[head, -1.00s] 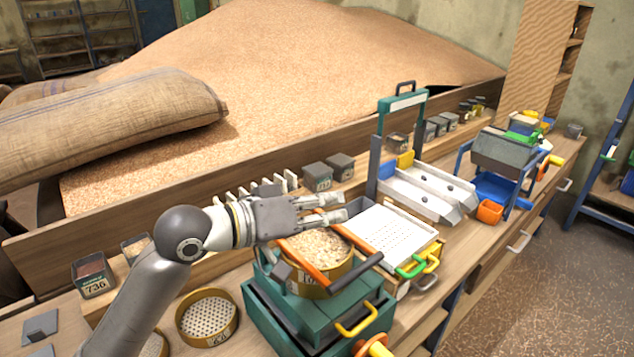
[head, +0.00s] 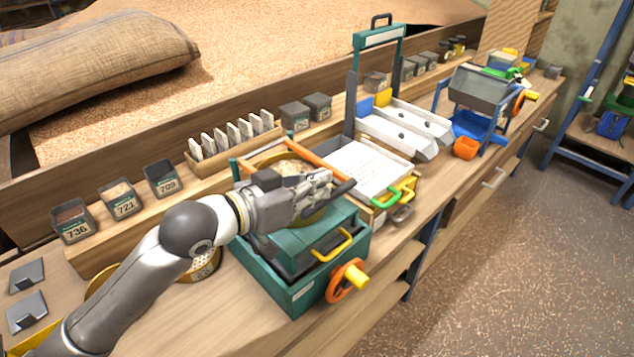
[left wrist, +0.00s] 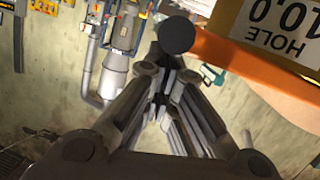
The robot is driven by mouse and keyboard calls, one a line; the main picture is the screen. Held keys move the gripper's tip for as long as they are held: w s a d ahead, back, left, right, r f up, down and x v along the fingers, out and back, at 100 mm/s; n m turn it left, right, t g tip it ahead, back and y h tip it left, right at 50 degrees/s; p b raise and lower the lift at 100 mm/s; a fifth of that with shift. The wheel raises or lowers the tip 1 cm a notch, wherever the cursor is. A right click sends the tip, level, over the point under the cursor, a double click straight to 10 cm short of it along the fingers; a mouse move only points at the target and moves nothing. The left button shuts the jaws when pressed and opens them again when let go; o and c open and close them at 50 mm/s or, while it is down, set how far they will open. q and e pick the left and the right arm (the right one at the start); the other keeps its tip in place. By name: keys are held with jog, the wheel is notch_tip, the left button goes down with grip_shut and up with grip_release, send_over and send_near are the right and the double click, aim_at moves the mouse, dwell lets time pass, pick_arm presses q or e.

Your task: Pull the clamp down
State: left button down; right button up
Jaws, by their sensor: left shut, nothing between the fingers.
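The clamp is an orange frame (head: 292,148) with a black grip end (head: 345,187), lying over a round sieve on a green machine (head: 290,275). My left gripper (head: 326,183) is shut and empty, just above the sieve by the black end of the clamp. It hides much of the sieve and part of the clamp. In the left wrist view, the fingers (left wrist: 160,88) are together. The orange clamp bar (left wrist: 250,68) with its round black end and the sieve's yellow wall (left wrist: 278,30), labelled HOLE 10.0, show at the upper right. My right gripper is not in view.
A white perforated tray (head: 358,168) stands right of the machine, with metal chutes (head: 405,122) beyond. A rack of white pieces (head: 230,140) is behind. Labelled boxes (head: 122,200) line the left. An orange wheel (head: 347,283) juts from the machine's front. The floor at right is clear.

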pick_arm(q)
jog(key=shift+f, duration=0.55)
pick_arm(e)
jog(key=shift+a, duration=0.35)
pick_arm(q)
jog(key=shift+r, duration=0.1)
notch_tip(320, 180, up, 11)
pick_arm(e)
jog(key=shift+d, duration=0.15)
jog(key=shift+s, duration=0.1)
